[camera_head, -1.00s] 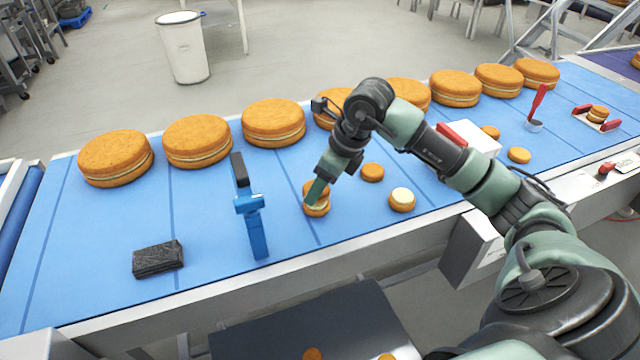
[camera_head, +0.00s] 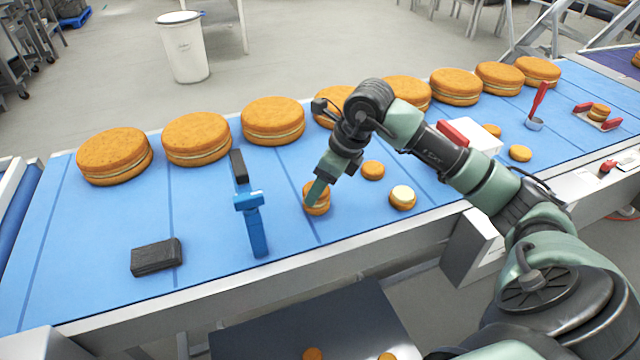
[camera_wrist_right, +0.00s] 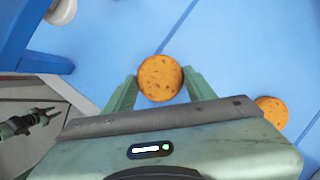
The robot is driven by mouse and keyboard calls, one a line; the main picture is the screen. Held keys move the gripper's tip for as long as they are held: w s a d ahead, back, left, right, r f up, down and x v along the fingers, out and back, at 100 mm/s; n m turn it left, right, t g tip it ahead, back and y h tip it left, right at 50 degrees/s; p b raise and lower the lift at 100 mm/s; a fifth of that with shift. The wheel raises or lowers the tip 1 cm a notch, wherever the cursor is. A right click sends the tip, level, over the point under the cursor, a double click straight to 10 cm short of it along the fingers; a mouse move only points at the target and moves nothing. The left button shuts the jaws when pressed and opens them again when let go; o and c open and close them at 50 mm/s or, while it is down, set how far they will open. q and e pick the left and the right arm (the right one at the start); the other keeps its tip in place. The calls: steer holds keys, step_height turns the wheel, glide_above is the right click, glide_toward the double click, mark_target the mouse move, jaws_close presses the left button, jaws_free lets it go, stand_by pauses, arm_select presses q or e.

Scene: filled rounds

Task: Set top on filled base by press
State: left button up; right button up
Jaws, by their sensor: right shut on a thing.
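My right gripper (camera_head: 317,192) points down at a small orange round on the belt, left of the other small rounds. In the right wrist view its fingers (camera_wrist_right: 158,88) are shut on this round (camera_wrist_right: 160,78), one on each side. In the head view a pale layer shows at this round (camera_head: 316,207); the finger partly hides it, so I cannot tell whether it is held clear of anything below. A filled base (camera_head: 403,196) with pale cream on top stands to the right. A plain round (camera_head: 373,170) lies behind it. A blue press-like stand (camera_head: 252,220) is to the left. My left gripper is not in view.
A black block (camera_head: 156,257) lies at the front left of the blue belt (camera_head: 90,220). Several large filled rounds (camera_head: 273,122) line the far edge. A white box (camera_head: 474,138), a red-handled tool (camera_head: 538,105) and a tray with a small stack (camera_head: 598,113) are to the right.

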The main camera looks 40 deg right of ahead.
steer(key=shift+f, duration=0.35)
steer(key=o, duration=1.4)
steer(key=shift+r, duration=0.15)
steer(key=shift+r+p, duration=2.1)
steer(key=shift+r, duration=1.35)
steer(key=shift+s+f, duration=0.1)
